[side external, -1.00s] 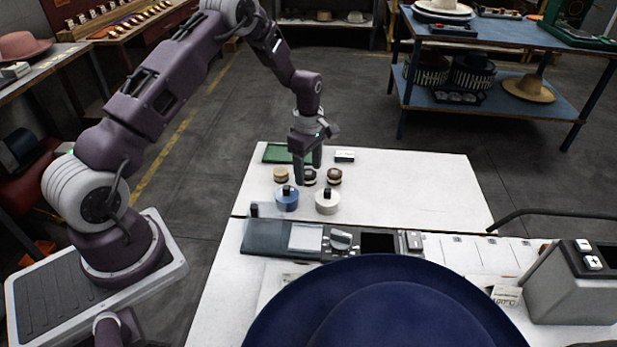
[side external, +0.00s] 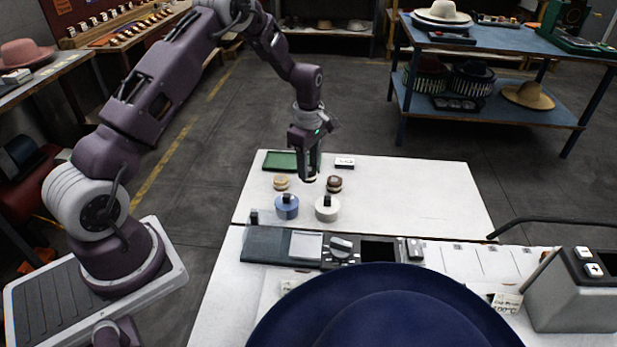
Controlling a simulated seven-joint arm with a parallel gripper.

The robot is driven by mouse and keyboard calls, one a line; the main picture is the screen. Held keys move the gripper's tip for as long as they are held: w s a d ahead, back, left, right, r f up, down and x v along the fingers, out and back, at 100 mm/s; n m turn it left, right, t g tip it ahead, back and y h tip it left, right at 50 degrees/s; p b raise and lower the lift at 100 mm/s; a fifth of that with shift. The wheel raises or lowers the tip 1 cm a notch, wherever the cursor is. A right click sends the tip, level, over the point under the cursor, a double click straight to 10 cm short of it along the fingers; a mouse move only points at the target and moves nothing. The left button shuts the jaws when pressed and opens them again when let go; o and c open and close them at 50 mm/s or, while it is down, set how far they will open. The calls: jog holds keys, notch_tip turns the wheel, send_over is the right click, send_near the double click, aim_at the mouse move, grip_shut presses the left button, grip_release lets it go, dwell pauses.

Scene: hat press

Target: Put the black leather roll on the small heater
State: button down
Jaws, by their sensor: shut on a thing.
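My gripper (side external: 310,177) is over the rear white table, its fingers pointing down. It is shut on a small dark roll (side external: 311,178), apparently the black leather roll, mostly hidden by the fingers. The roll looks slightly raised, between a tan roll (side external: 281,183) on the left and a brown roll (side external: 334,184) on the right. A long dark device (side external: 265,243) on the nearer table bears a pale square plate (side external: 306,245) and a dark square (side external: 379,251). I cannot tell which part is the small heater.
A blue spool (side external: 287,207) and a white spool (side external: 327,208) stand in front of the rolls. A green tray (side external: 281,161) lies behind. A large blue hat brim (side external: 385,300) fills the front. A grey control box (side external: 575,290) stands right. The rear table's right half is clear.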

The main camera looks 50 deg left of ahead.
aim_at(311, 174)
notch_tip(311, 174, up, 4)
jog(key=shift+r, duration=0.2)
jog(key=shift+s+d+r, duration=0.2)
jog(key=shift+d+r, duration=0.3)
jog(key=shift+s+d+r, duration=0.2)
jog(key=shift+d+r, duration=0.25)
jog(key=shift+r, duration=0.05)
jog(key=s+d+r+n, duration=0.1)
jog(key=s+d+r, duration=0.1)
jog(key=s+d, duration=1)
jog(key=f, duration=0.3)
jog(key=d+f, duration=0.1)
jog(key=f, duration=0.6)
jog(key=shift+s+d, duration=0.3)
jog(key=shift+s, duration=0.05)
jog(key=shift+f, duration=0.1)
